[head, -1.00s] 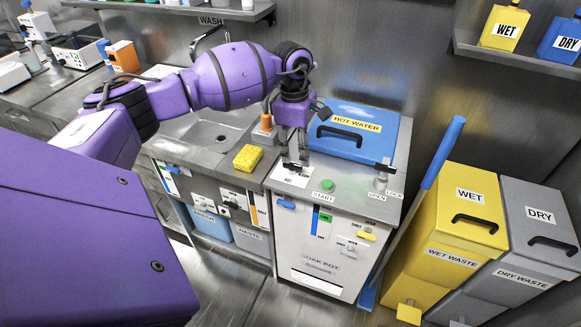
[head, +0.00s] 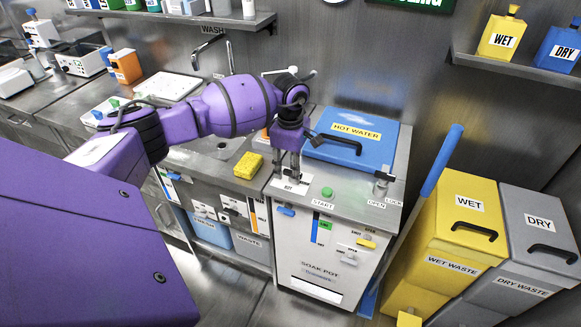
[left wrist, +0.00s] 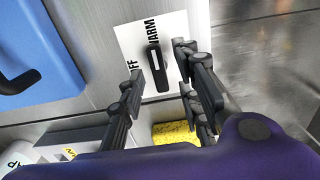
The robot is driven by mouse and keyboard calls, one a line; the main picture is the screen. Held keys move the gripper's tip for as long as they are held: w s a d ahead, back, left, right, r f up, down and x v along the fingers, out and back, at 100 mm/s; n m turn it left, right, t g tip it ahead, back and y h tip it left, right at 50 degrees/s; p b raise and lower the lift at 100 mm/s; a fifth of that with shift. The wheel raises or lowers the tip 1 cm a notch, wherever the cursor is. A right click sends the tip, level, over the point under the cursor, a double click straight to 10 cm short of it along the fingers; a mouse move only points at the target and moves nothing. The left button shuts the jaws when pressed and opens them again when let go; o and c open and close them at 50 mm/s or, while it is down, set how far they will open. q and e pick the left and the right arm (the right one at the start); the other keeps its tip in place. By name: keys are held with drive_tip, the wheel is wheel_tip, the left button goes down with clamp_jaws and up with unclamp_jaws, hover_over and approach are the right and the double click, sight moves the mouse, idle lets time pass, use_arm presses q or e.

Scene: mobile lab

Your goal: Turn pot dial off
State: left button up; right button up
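The soak pot (head: 322,262) is a white-fronted cabinet with a grey metal top and a blue hot water lid (head: 352,138). Its dial sits at the top's left, mostly hidden behind my fingers in the head view. In the left wrist view the black elongated dial (left wrist: 155,72) stands on a white label (left wrist: 133,50) with partly visible OFF and WARM lettering, nearest the WARM letters. My left gripper (head: 287,172) points down over the label. In the left wrist view its fingers are apart on either side of the dial; contact cannot be told. My right gripper is out of view.
A green start button (head: 327,192) is right of the dial. A yellow sponge (head: 248,166) lies to the left. A blue pole (head: 440,160) leans beside yellow (head: 455,215) and grey (head: 530,240) waste bins on the right. A shelf (head: 515,65) is above.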

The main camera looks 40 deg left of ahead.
use_arm(q)
clamp_jaws()
